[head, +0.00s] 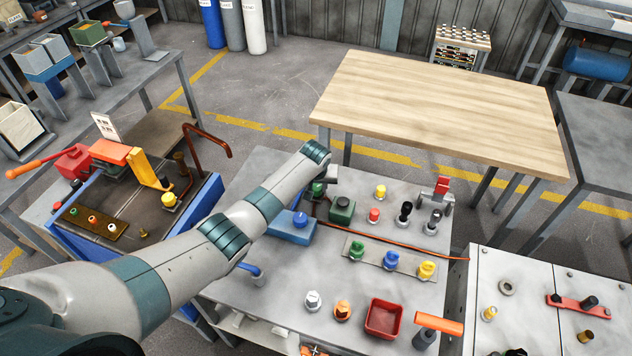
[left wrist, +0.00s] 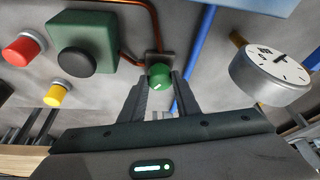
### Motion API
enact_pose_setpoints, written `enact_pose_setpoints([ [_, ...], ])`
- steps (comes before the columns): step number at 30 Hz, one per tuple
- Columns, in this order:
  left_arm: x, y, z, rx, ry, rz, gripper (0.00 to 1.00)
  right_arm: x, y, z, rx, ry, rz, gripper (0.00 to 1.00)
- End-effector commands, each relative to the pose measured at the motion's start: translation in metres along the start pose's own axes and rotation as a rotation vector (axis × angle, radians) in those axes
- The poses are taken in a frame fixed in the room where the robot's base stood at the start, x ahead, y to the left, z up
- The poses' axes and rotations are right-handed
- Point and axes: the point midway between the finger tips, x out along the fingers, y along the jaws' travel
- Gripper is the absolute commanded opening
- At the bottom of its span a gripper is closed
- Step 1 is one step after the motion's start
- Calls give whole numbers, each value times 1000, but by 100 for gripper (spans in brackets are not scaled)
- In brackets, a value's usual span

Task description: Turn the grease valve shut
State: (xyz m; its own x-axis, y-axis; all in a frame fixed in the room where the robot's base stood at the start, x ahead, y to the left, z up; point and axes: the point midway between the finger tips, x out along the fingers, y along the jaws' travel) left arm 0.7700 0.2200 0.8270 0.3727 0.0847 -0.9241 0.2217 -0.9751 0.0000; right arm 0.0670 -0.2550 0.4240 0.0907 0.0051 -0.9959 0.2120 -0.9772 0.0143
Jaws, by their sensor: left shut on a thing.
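In the left wrist view, a small green knob (left wrist: 159,73) with a white mark sits on a grey square plate, where a copper pipe (left wrist: 142,8) comes in. It looks like the grease valve. My left gripper (left wrist: 158,84) has one finger on each side of the knob and is shut on it. In the head view, the green knob (head: 318,188) shows at the far part of the grey bench, partly hidden by my left gripper (head: 324,183). My right gripper is not in view.
Close by are a green box with a black button (left wrist: 90,60), a red button (left wrist: 25,48), a yellow button (left wrist: 58,94) and a white-faced dial (left wrist: 278,65). A blue box (head: 290,231) sits nearer on the bench. A red bin (head: 384,318) stands at its front.

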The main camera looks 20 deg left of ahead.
Motion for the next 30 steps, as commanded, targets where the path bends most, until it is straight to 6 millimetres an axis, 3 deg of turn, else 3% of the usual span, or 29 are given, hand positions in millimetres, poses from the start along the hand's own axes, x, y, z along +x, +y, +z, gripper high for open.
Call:
enact_pose_setpoints([
  [7, 1, 4, 0, -216, -2, -87, 7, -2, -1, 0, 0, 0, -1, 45],
  [16, 2, 6, -1, -451, 0, -185, 7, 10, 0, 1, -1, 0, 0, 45],
  [30, 1, 6, -3, -604, 1, -250, 7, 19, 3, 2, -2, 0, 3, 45],
])
